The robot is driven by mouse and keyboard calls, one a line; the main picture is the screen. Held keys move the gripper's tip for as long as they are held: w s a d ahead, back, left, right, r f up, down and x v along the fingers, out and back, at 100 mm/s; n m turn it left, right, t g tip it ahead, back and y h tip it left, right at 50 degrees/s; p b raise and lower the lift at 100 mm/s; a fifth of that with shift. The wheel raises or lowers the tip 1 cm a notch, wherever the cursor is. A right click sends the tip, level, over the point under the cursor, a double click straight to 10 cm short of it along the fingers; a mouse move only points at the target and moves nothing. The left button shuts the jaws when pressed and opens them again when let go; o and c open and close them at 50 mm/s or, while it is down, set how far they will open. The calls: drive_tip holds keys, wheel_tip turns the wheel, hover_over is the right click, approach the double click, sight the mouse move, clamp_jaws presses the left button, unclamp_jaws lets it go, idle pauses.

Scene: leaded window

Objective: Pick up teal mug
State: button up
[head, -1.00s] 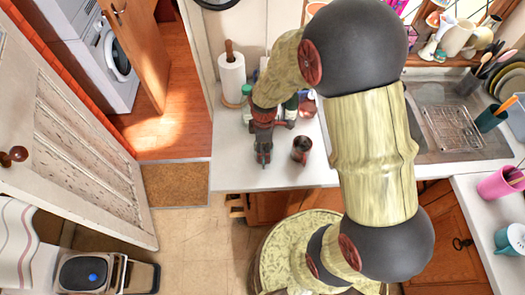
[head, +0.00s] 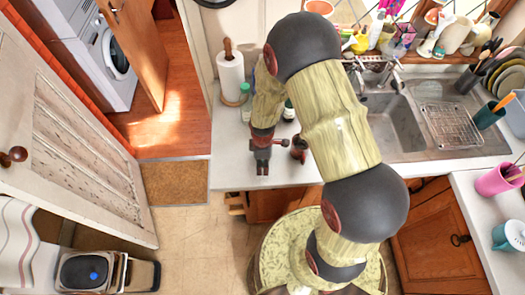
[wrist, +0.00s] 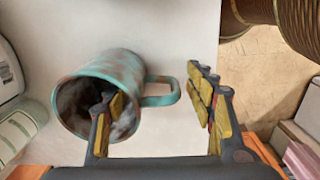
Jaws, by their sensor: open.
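A teal mug with rusty brown patches (wrist: 122,70) lies close in front of my gripper in the wrist view, its dark mouth facing the camera. Its handle points right, between my fingers. My gripper (wrist: 160,115) is open. The left finger overlaps the mug's mouth; I cannot tell if it is inside. The right finger is apart, right of the handle.
The white counter (head: 230,170) carries a paper towel roll (head: 231,78) and bottles behind my gripper. A sink (head: 395,125) is to the right. Another teal mug (head: 508,238) and a pink cup (head: 494,181) stand on the right counter. Floor lies beyond the front edge.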

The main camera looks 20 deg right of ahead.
drive_tip(key=shift+f, duration=0.15)
drive_tip(key=shift+c, duration=1.2)
drive_tip(key=c, duration=1.1)
clamp_jaws()
